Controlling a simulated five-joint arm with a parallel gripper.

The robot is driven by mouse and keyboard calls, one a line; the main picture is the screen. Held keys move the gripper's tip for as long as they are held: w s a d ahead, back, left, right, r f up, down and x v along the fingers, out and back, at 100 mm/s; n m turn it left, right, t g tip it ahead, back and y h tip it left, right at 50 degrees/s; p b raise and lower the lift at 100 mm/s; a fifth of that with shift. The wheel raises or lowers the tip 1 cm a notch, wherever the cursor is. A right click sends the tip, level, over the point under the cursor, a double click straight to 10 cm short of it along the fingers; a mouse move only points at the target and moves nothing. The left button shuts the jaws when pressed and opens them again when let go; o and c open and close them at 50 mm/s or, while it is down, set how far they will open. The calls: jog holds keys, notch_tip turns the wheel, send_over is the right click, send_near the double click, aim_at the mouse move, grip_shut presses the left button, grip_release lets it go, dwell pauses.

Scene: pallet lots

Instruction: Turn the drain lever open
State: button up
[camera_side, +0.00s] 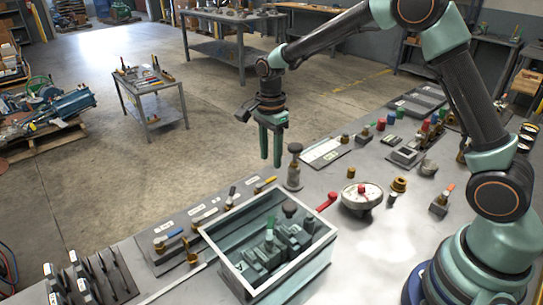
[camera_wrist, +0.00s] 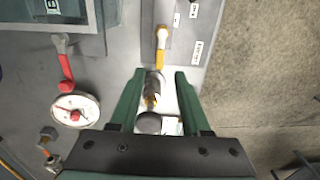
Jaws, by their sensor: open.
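I cannot read which lever is marked as the drain lever. A yellow-handled lever (camera_side: 265,184) lies on the labelled strip at the bench's far edge; it also shows in the wrist view (camera_wrist: 162,38), ahead of the fingertips. A red lever (camera_side: 327,200) sits beside the glass-topped box, and shows at upper left in the wrist view (camera_wrist: 66,70). My gripper (camera_side: 270,163) hangs fingers down above the bench's far edge, near a brass post with a black knob (camera_side: 295,149). The green fingers (camera_wrist: 160,75) are apart, with nothing held between them.
A glass-topped box (camera_side: 213,246) holds green parts and stands at the front. A round white gauge (camera_side: 361,198) is right of the red lever. More levers (camera_side: 205,215) and labelled plates line the far edge. Open floor (camera_side: 130,185) lies beyond the bench.

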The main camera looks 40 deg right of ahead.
aim_at(271, 179)
notch_tip(271, 179, down, 6)
jog(key=shift+r, duration=0.15)
jog(key=shift+c, duration=0.4)
grip_shut()
